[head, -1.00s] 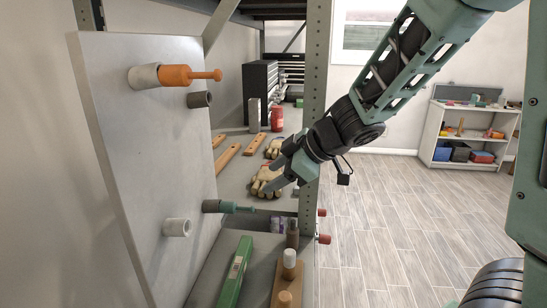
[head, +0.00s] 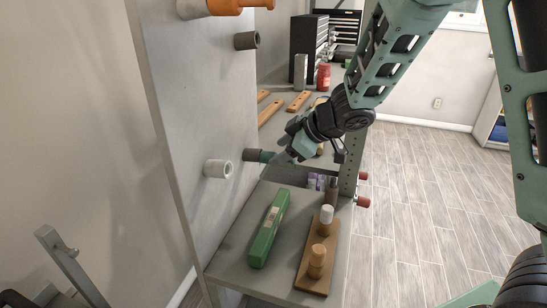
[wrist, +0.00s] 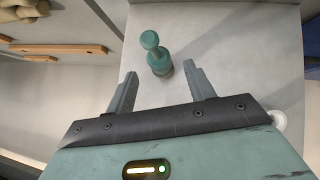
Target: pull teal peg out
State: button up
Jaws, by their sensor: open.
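The teal peg (head: 268,157) sticks out sideways from a dark socket (head: 251,155) on the upright grey board (head: 200,100). In the wrist view the teal peg (wrist: 156,54) shows its round knob and thicker body, seated in the socket against the board. My gripper (head: 285,153) is close to the peg's outer end in the head view and hides part of it. In the wrist view my gripper (wrist: 160,84) is open and empty. Its fingers are to either side of the peg's line, with the peg just beyond the fingertips. I see no contact.
An orange peg (head: 225,6) sits in a light socket above. An empty dark socket (head: 246,40) and an empty white socket (head: 217,168) are on the board. A green box (head: 268,228) and a wooden block with pegs (head: 312,278) lie on the shelf below. A rack post (head: 350,170) stands right.

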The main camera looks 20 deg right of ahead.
aim_at(274, 154)
jog(key=shift+x, duration=1.85)
jog(key=c, duration=1.1)
